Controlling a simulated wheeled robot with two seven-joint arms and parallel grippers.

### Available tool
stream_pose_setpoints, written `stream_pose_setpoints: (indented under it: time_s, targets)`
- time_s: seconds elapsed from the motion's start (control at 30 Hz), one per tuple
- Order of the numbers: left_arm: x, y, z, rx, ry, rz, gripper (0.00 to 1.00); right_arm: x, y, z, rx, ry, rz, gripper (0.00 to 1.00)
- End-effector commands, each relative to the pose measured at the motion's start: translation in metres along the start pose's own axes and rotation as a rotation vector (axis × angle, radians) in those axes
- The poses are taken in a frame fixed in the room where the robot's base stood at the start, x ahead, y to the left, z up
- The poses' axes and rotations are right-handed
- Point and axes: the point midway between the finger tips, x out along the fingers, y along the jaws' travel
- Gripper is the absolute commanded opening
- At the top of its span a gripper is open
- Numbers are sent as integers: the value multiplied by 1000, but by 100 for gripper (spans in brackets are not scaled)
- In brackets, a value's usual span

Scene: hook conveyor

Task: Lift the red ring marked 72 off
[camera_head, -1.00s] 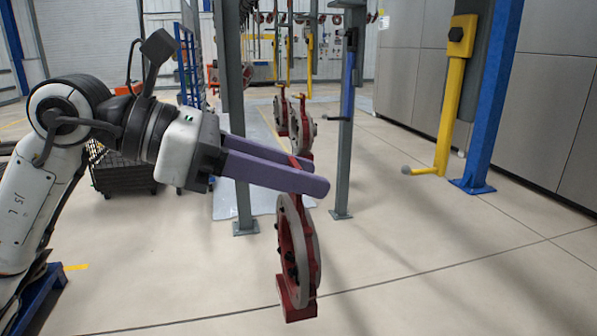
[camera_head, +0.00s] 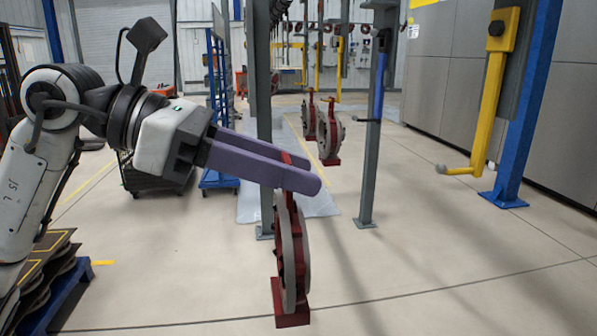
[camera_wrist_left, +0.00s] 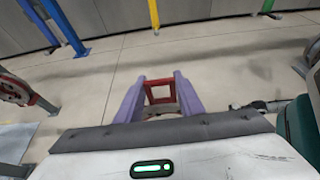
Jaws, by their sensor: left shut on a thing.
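My left gripper (camera_head: 302,174) comes in from the left, its purple fingers shut on the upper part of a red ring (camera_head: 291,255). The ring has a grey rim and a red block at its lower end, and hangs upright below the fingers. No floor contact shows. In the left wrist view the purple fingers (camera_wrist_left: 159,95) stand on both sides of a red frame part (camera_wrist_left: 160,88). The number 72 cannot be read. Two more red and grey rings (camera_head: 330,135) hang farther back, apart from the gripper. My right gripper is not in view.
A grey post (camera_head: 369,150) stands right of the held ring, and another post (camera_head: 264,110) stands behind the gripper. A yellow arm (camera_head: 487,100) and blue column (camera_head: 525,110) are at the right. A pallet with stacked parts (camera_head: 45,275) is at lower left. The floor at centre right is clear.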

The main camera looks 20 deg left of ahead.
Motion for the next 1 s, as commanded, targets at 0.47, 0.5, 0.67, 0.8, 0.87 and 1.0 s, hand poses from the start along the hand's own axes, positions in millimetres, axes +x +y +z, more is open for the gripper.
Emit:
stream_pose_setpoints:
  time_s: [0.47, 0.5, 0.67, 0.8, 0.87, 1.0]
  targets:
    - [-16, 0, -4, 2, -6, 3, 0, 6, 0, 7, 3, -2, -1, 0]
    - [-17, 1, -5, 2, -6, 4, 0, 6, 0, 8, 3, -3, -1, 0]
    - [-30, 1, -13, 1, -7, 6, 0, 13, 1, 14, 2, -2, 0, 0]
    - [-44, 1, -19, 1, -6, 6, 0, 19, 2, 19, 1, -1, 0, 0]
    - [-50, 1, -21, 1, -7, 5, 0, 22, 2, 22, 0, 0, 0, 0]
    - [-64, 1, -27, 1, -6, 5, 0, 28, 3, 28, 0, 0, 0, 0]
